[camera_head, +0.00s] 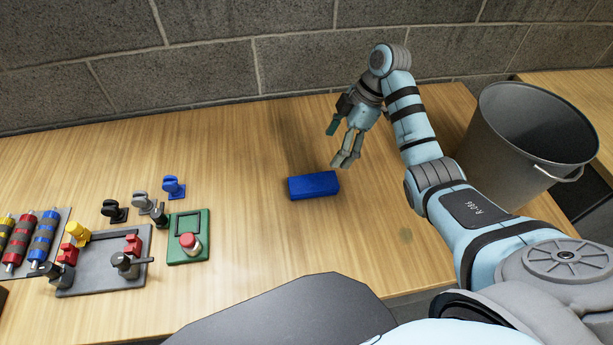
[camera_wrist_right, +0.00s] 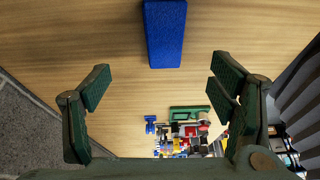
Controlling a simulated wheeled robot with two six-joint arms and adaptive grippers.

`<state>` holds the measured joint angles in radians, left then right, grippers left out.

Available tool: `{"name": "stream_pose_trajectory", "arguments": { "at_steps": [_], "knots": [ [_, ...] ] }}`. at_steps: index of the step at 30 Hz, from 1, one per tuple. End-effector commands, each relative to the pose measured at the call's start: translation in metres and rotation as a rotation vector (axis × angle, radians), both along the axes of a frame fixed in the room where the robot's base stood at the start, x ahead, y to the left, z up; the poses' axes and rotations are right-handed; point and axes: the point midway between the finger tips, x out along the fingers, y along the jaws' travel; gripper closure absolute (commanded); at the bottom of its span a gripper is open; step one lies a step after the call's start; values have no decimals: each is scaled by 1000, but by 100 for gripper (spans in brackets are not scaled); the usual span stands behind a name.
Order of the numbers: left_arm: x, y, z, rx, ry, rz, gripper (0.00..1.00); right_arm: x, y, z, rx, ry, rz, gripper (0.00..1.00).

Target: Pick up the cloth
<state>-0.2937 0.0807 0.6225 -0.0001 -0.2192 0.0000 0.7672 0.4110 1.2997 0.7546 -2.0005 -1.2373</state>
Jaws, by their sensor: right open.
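The cloth is a blue, block-shaped pad (camera_head: 314,186) lying flat on the wooden table in the middle of the head view. It also shows in the right wrist view (camera_wrist_right: 165,35), at the top centre beyond the fingertips. My right gripper (camera_head: 340,143) is above the table, behind and slightly right of the blue cloth. Its fingers (camera_wrist_right: 162,85) are spread apart with nothing between them, and it does not touch the cloth. My left gripper is not in view.
A green base with a red button (camera_head: 188,244), a grey panel with clamps (camera_head: 105,262) and small coloured parts (camera_head: 173,187) sit on the left of the table. A grey bucket (camera_head: 522,140) stands at the right. A block wall (camera_head: 200,75) runs behind. Wood around the cloth is clear.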

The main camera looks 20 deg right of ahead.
Motion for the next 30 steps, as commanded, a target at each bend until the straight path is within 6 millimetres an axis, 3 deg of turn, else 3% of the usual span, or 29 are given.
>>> {"name": "stream_pose_trajectory", "arguments": {
  "at_steps": [4, 12, 21, 29, 30],
  "knots": [
    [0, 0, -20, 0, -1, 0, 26, 1, 5, -20, 14, -7, 22, 22],
    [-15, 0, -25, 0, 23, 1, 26, 4, 22, -74, 11, -8, 6, 22],
    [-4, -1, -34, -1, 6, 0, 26, 7, 42, -121, 11, -6, 8, 22],
    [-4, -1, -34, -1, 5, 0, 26, 8, 45, -126, 9, -10, 9, 22],
    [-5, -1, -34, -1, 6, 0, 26, 8, 45, -126, 9, -10, 9, 29]
  ]
}}
